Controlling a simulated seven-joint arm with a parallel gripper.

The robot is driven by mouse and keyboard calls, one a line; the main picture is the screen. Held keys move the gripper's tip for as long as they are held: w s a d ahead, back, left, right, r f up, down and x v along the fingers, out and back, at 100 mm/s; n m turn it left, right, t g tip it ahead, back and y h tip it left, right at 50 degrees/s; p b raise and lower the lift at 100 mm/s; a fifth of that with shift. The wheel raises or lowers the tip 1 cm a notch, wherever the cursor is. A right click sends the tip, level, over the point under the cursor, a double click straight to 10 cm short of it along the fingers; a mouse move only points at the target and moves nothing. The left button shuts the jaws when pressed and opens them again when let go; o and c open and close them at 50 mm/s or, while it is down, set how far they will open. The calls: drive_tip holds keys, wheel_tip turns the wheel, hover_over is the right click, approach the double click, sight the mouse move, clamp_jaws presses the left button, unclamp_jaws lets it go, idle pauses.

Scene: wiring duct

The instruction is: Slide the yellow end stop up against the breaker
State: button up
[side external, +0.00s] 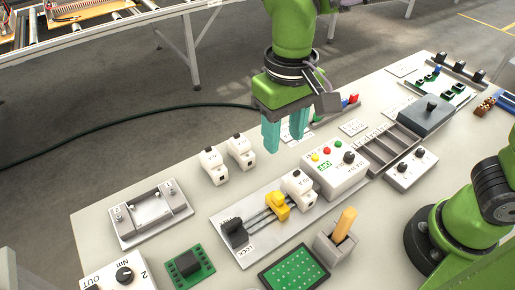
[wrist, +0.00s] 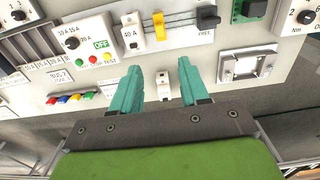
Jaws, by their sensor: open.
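The yellow end stop (side external: 277,206) sits on a rail plate, between a white breaker (side external: 299,187) and a black block (side external: 234,232) marked LOCK. In the wrist view the yellow end stop (wrist: 159,25) is right of the breaker (wrist: 130,38), with a narrow gap between them; the black block (wrist: 207,17) is farther right. My gripper (side external: 284,156) has teal fingers, is open and empty, and hangs above the table behind the rail. In the wrist view my gripper (wrist: 161,72) points toward the rail, with a loose white breaker (wrist: 163,86) showing between the fingers.
Two loose white breakers stand behind the rail, one at left (side external: 213,166) and one at right (side external: 241,151). A white control box (side external: 335,168) adjoins the rail's right end. A wooden-handled tool (side external: 344,224) stands in a grey holder in front. A grey bracket (side external: 150,213) lies at left.

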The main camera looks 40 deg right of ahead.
drive_tip(key=shift+r, duration=0.1)
drive_tip(key=shift+c, duration=1)
drive_tip(key=a+f+n, duration=0.1)
drive_tip(key=a+f+n+h, duration=0.1)
drive_tip(key=a, duration=0.1)
drive_tip(key=a+f+n, duration=0.1)
drive_tip(key=a+f, duration=0.1)
drive_tip(key=shift+s+g, duration=0.3)
clamp_jaws()
drive_tip(key=n+h, duration=0.3)
drive_tip(key=n, duration=1.2)
approach(274, 205)
drive_tip(key=a+f, duration=0.3)
drive_tip(key=shift+s+f, duration=0.2)
drive_tip(key=shift+s, duration=0.15)
drive_tip(key=d, duration=0.3)
drive_tip(key=shift+d+f, duration=0.1)
drive_tip(key=shift+f, duration=0.25)
drive_tip(key=shift+d, duration=0.55)
